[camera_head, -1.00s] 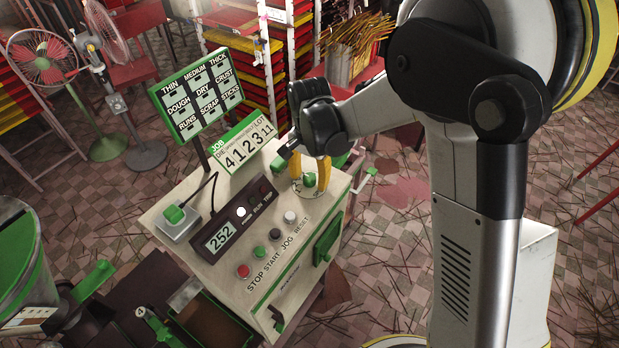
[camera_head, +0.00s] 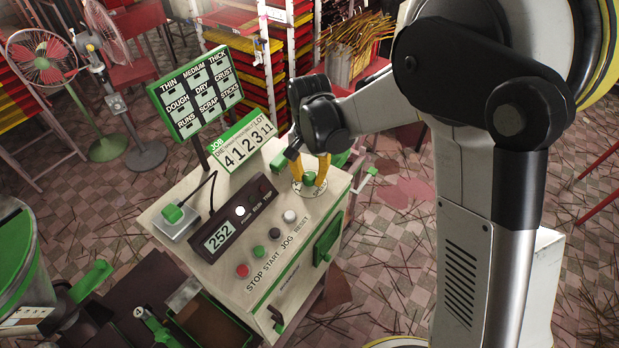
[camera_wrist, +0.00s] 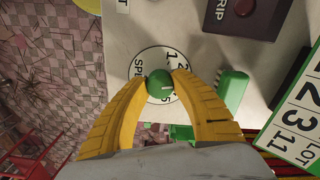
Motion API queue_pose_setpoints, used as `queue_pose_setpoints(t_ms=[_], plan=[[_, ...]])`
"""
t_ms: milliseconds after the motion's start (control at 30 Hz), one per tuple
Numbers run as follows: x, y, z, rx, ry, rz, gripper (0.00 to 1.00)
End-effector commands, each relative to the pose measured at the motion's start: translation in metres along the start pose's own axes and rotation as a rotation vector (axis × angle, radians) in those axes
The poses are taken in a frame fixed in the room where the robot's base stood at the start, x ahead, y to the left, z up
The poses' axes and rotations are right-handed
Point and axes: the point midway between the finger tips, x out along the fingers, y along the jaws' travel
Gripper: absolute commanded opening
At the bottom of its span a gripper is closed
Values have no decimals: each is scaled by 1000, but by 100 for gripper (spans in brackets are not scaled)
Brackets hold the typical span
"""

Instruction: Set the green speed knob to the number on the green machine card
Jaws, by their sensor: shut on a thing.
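The round green speed knob (camera_wrist: 160,84) sits on a white dial (camera_wrist: 138,66) marked SPE... and partly covered digits. A short pale mark shows on the knob's right side in the wrist view. My gripper (camera_wrist: 160,80) has its two yellow fingers shut on the knob, one on each side; it also shows in the head view (camera_head: 310,180). The fingers hide part of the dial, so I cannot tell the exact setting. The green-edged card (camera_head: 243,142) stands at the back of the machine and reads 4, 1, 2, 3, 11 under small column headings.
The machine's cream top (camera_head: 190,237) has a display (camera_head: 219,236) reading 252, a button row and a green switch (camera_head: 173,213). A green-framed board (camera_head: 197,92) stands behind. Racks and fans stand further back. My arm occupies the right.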

Motion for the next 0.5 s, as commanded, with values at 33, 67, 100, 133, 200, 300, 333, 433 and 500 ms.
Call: queue_pose_setpoints(t_ms=[33,67,100,133,200,300,333,433,500], plan=[[2,0,0,-39,0,0,0],[2,0,0,-66,0,0,0],[2,0,0,-104,0,0,0],[2,0,0,-132,0,0,0],[2,0,0,-199,0,0,0],[2,0,0,-295,0,0,0],[2,0,0,-323,0,0,0],[2,0,0,-418,0,0,0],[1,0,0,-485,0,0,0]])
